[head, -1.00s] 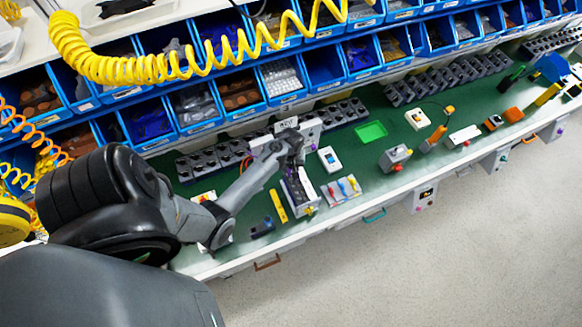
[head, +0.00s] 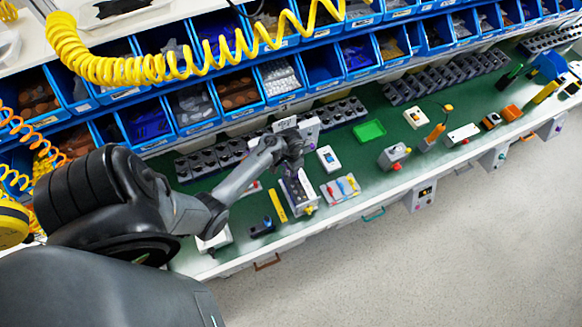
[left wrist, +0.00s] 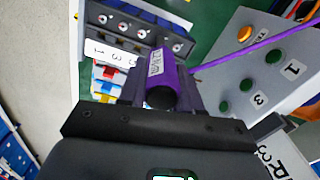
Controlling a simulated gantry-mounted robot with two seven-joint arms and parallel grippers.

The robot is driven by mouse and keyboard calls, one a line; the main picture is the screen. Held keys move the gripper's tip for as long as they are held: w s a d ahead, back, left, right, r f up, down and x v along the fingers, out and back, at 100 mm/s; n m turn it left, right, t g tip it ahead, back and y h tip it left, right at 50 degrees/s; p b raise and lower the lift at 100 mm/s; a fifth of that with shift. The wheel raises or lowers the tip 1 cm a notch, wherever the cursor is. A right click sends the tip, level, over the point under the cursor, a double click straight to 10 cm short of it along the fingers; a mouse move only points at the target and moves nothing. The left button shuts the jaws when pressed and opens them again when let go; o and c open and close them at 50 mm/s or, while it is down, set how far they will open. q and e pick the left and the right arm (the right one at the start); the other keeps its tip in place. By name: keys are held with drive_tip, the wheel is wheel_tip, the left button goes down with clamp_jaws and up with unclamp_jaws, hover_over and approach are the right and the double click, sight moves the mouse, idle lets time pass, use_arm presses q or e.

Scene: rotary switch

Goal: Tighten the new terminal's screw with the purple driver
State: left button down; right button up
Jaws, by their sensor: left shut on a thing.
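My left gripper (head: 292,162) is above the bench at the grey terminal block (head: 299,192). In the left wrist view the gripper (left wrist: 163,92) is shut on the purple driver (left wrist: 171,80), which carries a white label. The driver's handle end faces the camera; its tip is hidden. The terminal block (left wrist: 140,32), with several round screw heads and a numbered white strip, lies beyond and to the left of the driver. I cannot tell whether the tip touches a screw. The new terminal is not clearly told apart. My right gripper is not in view.
A grey panel (left wrist: 265,62) with green and orange round parts stands right of the driver, crossed by a thin purple line. A white tray (head: 341,190) with coloured pieces and a yellow bar (head: 279,205) flank the block. Blue bins (head: 323,66) line the back.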

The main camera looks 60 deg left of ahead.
use_arm(q)
drive_tip(key=shift+d+r, duration=0.1)
drive_tip(key=shift+r, duration=2.9)
